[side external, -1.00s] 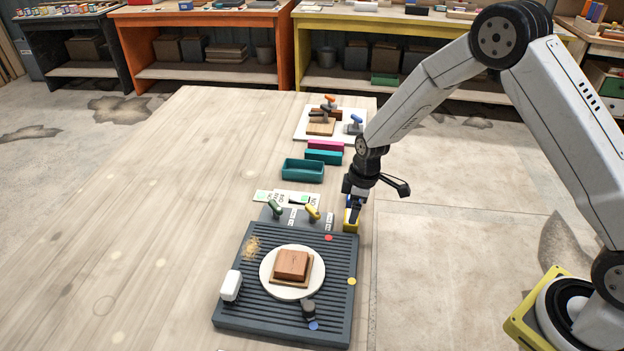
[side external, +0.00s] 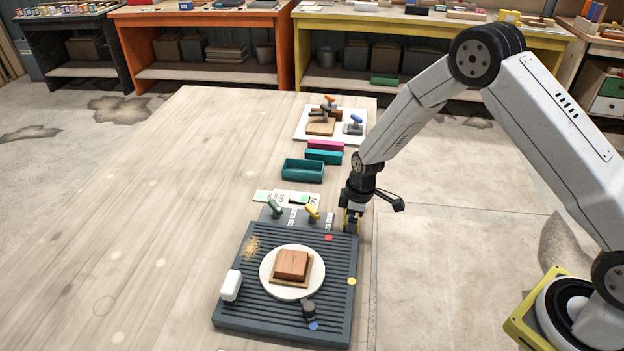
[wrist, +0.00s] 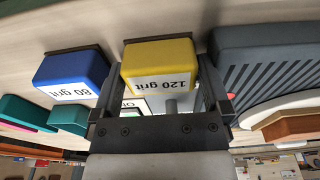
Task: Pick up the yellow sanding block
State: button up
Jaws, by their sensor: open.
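The yellow sanding block (wrist: 160,63), marked "120 grit", sits on the table in the wrist view. My gripper (wrist: 160,100) is open, with one finger on each side of the block in the picture. I cannot tell whether either finger touches it. In the side view my gripper (side external: 352,225) points down at the table's right edge, beside the grooved mat, and hides most of the yellow block. A blue sanding block (wrist: 72,75), marked "80 grit", stands just left of the yellow one in the wrist view.
The dark grooved mat (side external: 232,308) lies close beside the yellow block, holding a round white plate (side external: 268,272) with a brown wooden block (side external: 292,264). A teal tray (side external: 302,170) and pink and teal blocks lie farther back. The table's left half is clear.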

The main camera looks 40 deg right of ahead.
jog(key=c, duration=0.9)
jog(key=shift+r, duration=0.2)
jog(key=shift+r, duration=0.9)
jog(key=shift+s+d+r, duration=0.1)
jog(key=shift+s+r, duration=1.7)
jog(key=shift+s, duration=0.55)
jog(key=shift+s+d+r, duration=0.1)
jog(key=shift+s+r, duration=1.7)
jog(key=shift+s, duration=0.5)
jog(key=shift+s+d+r, duration=0.1)
jog(key=shift+s+r, duration=1.7)
jog(key=shift+s, duration=0.55)
